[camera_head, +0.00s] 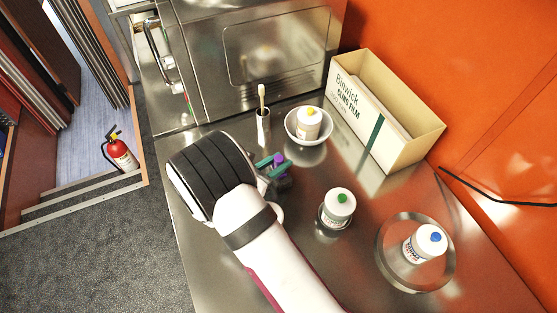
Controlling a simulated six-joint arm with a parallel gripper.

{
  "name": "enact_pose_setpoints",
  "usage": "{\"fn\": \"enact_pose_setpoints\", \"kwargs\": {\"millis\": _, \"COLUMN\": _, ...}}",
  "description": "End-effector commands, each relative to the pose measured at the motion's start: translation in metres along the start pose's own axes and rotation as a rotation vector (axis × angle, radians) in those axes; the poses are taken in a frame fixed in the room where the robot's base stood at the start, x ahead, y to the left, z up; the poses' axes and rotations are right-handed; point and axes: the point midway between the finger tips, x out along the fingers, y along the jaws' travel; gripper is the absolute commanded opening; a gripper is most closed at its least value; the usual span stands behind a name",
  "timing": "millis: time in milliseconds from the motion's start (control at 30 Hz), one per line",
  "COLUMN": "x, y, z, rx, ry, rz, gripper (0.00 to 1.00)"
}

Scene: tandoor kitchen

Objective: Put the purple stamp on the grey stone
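A small purple thing, likely the purple stamp (279,157), shows at the fingers of my gripper (271,164), on the steel counter's left part. My gripper has teal fingertips, and the purple top shows right beside them. A dark purplish part (284,183) shows just below the fingers; I cannot tell whether it belongs to the stamp. The fingers and arm hide part of this spot. I cannot tell whether the fingers are closed on the stamp or around it. I cannot make out a grey stone in this view; my arm covers part of the counter.
Behind stand a cup with a brush (263,127) and a bowl (294,128) holding a yellow-topped jar (308,123). A long open box (420,150) is back right. A green-topped jar (337,210) and a blue-topped jar (422,246) on a round tray (395,275) stand right.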

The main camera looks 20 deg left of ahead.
Motion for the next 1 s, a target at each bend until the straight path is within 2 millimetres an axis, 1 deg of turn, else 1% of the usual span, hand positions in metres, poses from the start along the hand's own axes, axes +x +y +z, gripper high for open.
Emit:
{"fn": "enact_pose_setpoints", "kwargs": {"millis": 33, "x": 0.000, "y": 0.000, "z": 0.000, "rx": 0.000, "ry": 0.000, "rz": 0.000, "gripper": 0.39}}
{"fn": "enact_pose_setpoints", "kwargs": {"millis": 133, "x": 0.000, "y": 0.000, "z": 0.000, "rx": 0.000, "ry": 0.000, "rz": 0.000, "gripper": 0.57}}
{"fn": "enact_pose_setpoints", "kwargs": {"millis": 167, "x": 0.000, "y": 0.000, "z": 0.000, "rx": 0.000, "ry": 0.000, "rz": 0.000, "gripper": 0.60}}
{"fn": "enact_pose_setpoints", "kwargs": {"millis": 467, "x": -0.001, "y": 0.000, "z": 0.003, "rx": 0.001, "ry": 0.000, "rz": 0.001, "gripper": 0.60}}
{"fn": "enact_pose_setpoints", "kwargs": {"millis": 567, "x": -0.016, "y": 0.001, "z": 0.003, "rx": 0.001, "ry": -0.001, "rz": 0.003, "gripper": 0.60}}
{"fn": "enact_pose_setpoints", "kwargs": {"millis": 800, "x": -0.079, "y": 0.002, "z": 0.003, "rx": 0.000, "ry": -0.001, "rz": 0.006, "gripper": 0.60}}
{"fn": "enact_pose_setpoints", "kwargs": {"millis": 900, "x": -0.101, "y": 0.001, "z": 0.003, "rx": 0.000, "ry": 0.000, "rz": 0.004, "gripper": 0.60}}
{"fn": "enact_pose_setpoints", "kwargs": {"millis": 1000, "x": -0.115, "y": 0.001, "z": 0.003, "rx": 0.001, "ry": -0.001, "rz": 0.002, "gripper": 0.60}}
